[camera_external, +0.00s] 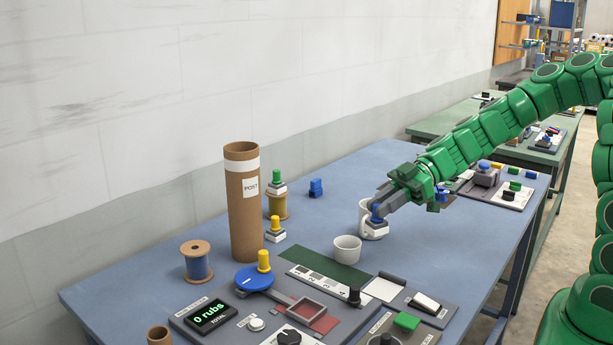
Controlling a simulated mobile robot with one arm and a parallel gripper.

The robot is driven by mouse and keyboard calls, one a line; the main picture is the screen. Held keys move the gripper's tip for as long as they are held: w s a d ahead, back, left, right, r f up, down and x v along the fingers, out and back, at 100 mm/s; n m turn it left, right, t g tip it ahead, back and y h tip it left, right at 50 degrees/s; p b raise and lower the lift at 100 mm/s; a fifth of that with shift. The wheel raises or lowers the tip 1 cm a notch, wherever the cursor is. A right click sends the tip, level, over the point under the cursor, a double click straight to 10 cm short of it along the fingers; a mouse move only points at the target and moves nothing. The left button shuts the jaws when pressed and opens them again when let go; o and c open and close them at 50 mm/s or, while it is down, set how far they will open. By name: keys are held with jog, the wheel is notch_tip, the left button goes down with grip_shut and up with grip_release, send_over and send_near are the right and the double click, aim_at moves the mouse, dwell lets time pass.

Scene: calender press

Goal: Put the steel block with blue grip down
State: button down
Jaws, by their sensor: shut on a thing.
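The steel block with blue grip (375,229) is a pale block with a short blue grip on top. My gripper (377,208) is shut on its blue grip from above, with the arm reaching in from the right. The block is upright, just right of a white cup (347,249) and in front of another white cup (363,211), which it partly hides. I cannot tell whether its underside touches the blue table (425,255) or hangs slightly above it.
A tall cardboard tube (243,205), a spool (197,262) and yellow- and green-gripped blocks stand left. A panel with a "0 rubs" display (211,316), a blue disc (254,278) and a dark green strip (325,266) lies in front. Bare table lies right of the block.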

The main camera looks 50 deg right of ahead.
jog(key=shift+w+a+f, duration=0.5)
jog(key=shift+w+f, duration=1.05)
jog(key=shift+w, duration=0.45)
jog(key=shift+w+a+f, duration=0.45)
jog(key=shift+w+f, duration=1.1)
jog(key=shift+w, duration=0.5)
jog(key=shift+w+a+f, duration=0.5)
jog(key=shift+w+f, duration=1.05)
jog(key=shift+w, duration=0.45)
jog(key=shift+f, duration=1.45)
jog(key=shift+f, duration=0.1)
jog(key=c, duration=1)
grip_release()
